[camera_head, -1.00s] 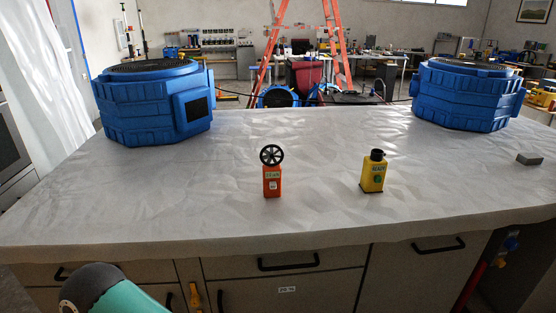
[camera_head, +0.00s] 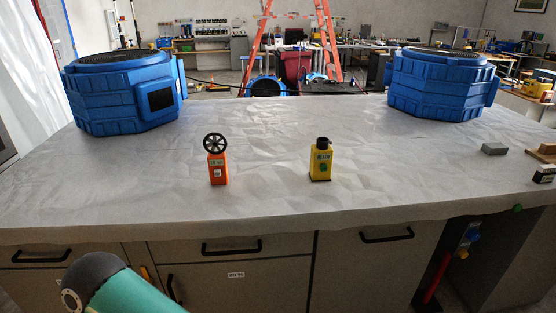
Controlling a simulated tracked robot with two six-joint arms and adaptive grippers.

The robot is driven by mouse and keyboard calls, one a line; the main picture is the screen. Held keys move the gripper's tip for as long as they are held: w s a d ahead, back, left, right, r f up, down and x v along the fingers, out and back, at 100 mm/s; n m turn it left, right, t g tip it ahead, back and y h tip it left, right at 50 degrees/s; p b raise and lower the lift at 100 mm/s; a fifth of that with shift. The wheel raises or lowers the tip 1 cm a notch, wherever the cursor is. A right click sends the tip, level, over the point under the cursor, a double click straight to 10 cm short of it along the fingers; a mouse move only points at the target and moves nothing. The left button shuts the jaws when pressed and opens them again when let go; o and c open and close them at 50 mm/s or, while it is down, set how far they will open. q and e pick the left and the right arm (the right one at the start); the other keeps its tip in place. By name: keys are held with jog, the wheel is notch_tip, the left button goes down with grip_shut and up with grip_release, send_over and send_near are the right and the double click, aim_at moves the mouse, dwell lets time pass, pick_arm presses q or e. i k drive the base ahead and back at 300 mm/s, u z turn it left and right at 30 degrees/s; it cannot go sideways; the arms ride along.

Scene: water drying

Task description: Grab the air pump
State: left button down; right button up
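A small yellow device (camera_head: 321,162) with a black round top and a dark base stands upright near the middle of the covered counter. A small orange device (camera_head: 218,168) with a black fan wheel on top stands upright to its left. Two large blue ribbed machines with round dark grilles on top stand farther back, one at the left (camera_head: 122,92) and one at the right (camera_head: 440,85). I cannot tell from the labels which of these is the air pump. A teal and dark grey link of my arm shows at the lower left, in front of the counter. Neither gripper shows.
The counter (camera_head: 270,205) has a wrinkled pale cover and is bare around the small devices. A grey block (camera_head: 494,149) and small items (camera_head: 543,174) lie at its right edge. Cabinets with black handles (camera_head: 232,248) are below. An orange ladder (camera_head: 328,40) stands behind.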

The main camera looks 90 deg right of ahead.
aim_at(322, 152)
jog(key=z, duration=0.1)
jog(key=k, duration=0.4)
jog(key=z, duration=1.7)
jog(key=k, duration=0.3)
jog(key=z, duration=0.45)
jog(key=i, duration=0.45)
jog(key=u, duration=0.15)
jog(key=k, duration=0.5)
jog(key=z, duration=0.15)
jog(key=i, duration=0.6)
jog(key=u, duration=0.05)
